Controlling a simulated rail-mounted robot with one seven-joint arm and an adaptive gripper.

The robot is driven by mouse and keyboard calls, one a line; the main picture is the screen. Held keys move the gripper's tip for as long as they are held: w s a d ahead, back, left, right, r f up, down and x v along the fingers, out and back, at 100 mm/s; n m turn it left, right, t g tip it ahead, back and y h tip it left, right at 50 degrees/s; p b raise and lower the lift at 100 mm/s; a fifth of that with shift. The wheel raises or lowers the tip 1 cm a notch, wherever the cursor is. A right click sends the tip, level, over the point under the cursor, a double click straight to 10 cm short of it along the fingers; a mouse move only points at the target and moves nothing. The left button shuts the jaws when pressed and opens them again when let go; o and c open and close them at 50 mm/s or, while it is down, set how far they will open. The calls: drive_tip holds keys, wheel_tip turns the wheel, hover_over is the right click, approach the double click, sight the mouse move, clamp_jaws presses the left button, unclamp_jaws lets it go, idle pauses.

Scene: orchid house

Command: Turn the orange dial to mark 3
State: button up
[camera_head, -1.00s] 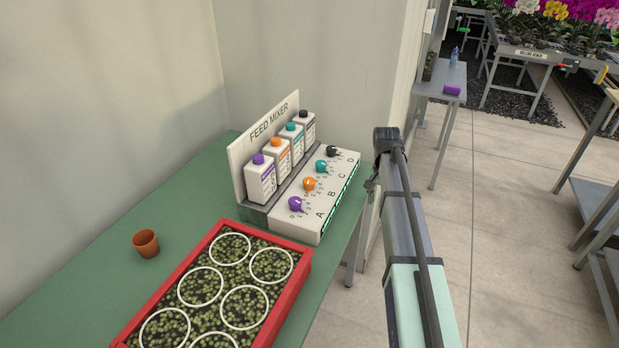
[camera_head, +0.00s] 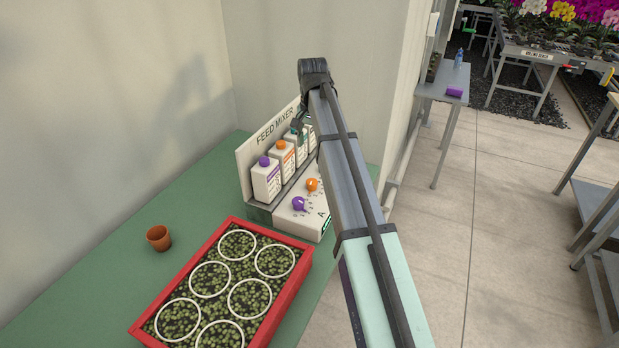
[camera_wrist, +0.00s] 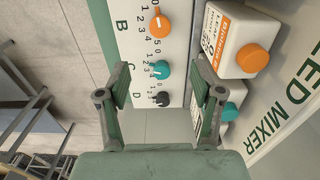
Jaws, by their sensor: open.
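The orange dial (camera_head: 312,185) sits on the white sloped panel of the feed mixer, above the letter B, beside the purple dial (camera_head: 299,204). In the wrist view the orange dial (camera_wrist: 160,20) is at the top middle, with numbers around it; I cannot tell for sure which mark it points to. My gripper (camera_wrist: 163,72) is open and empty, its fingers on either side of the teal dial (camera_wrist: 159,69) in the picture, nearer the camera than the panel. My arm hides the right end of the panel in the head view.
A black dial (camera_wrist: 163,99) is beside the teal one. Bottles stand behind the dials, one with an orange cap (camera_wrist: 251,58). A red tray (camera_head: 279,299) of seedlings and a terracotta pot (camera_head: 159,238) are on the green bench (camera_head: 100,305).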

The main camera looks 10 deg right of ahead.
sight(312, 181)
wheel_tip(312, 181, down, 14)
drive_tip(key=shift+f+p, duration=0.1)
drive_tip(key=shift+p, duration=1.05)
drive_tip(key=c, duration=1.1)
